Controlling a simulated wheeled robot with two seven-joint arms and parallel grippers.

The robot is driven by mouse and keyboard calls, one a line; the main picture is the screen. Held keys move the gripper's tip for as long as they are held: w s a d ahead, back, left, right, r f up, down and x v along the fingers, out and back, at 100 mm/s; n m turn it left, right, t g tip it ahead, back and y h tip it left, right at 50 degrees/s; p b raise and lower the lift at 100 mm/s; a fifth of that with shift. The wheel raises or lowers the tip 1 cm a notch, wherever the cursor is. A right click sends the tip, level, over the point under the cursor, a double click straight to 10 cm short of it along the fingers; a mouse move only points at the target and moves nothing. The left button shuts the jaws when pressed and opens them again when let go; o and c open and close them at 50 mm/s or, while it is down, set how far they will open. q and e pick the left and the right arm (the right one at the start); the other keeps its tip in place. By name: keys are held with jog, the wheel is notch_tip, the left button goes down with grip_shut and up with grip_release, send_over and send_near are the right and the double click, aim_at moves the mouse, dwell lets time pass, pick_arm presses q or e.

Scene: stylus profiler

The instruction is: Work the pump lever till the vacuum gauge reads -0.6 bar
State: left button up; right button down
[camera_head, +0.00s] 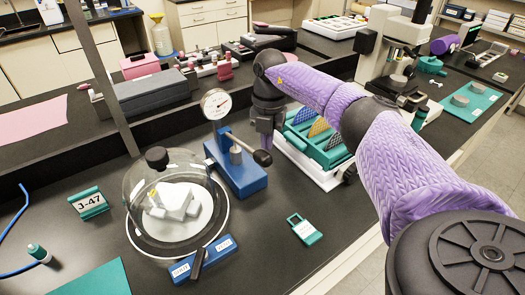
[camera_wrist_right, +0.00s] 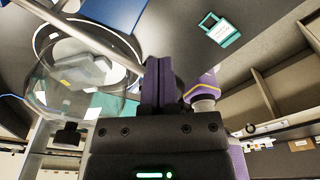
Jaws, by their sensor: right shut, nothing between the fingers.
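The vacuum gauge (camera_head: 216,103) has a round white dial on a post; its reading is too small to tell. It stands behind the blue pump (camera_head: 238,178), whose lever ends in a dark knob (camera_head: 262,158) at the right. My right gripper (camera_head: 267,145) points down just above that knob, shut and empty; I cannot tell whether it touches. In the right wrist view its fingers (camera_wrist_right: 160,85) are together, and a metal rod (camera_wrist_right: 85,35) runs up to beside them. A clear bell jar (camera_head: 150,205) with a black top knob stands left of the pump. My left gripper is not visible.
A blue valve block (camera_head: 205,262) with white labels lies in front of the jar. A teal J-47 sign (camera_head: 90,203) is at left, a teal-and-white tag (camera_head: 304,229) at right. The bench front is mostly clear.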

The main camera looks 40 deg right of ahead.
notch_tip(320, 180, up, 9)
jog(key=p, duration=0.1)
jog(key=shift+w+d, duration=0.25)
jog(key=shift+d, duration=0.1)
jog(key=shift+f, duration=0.15)
dwell(0.3)
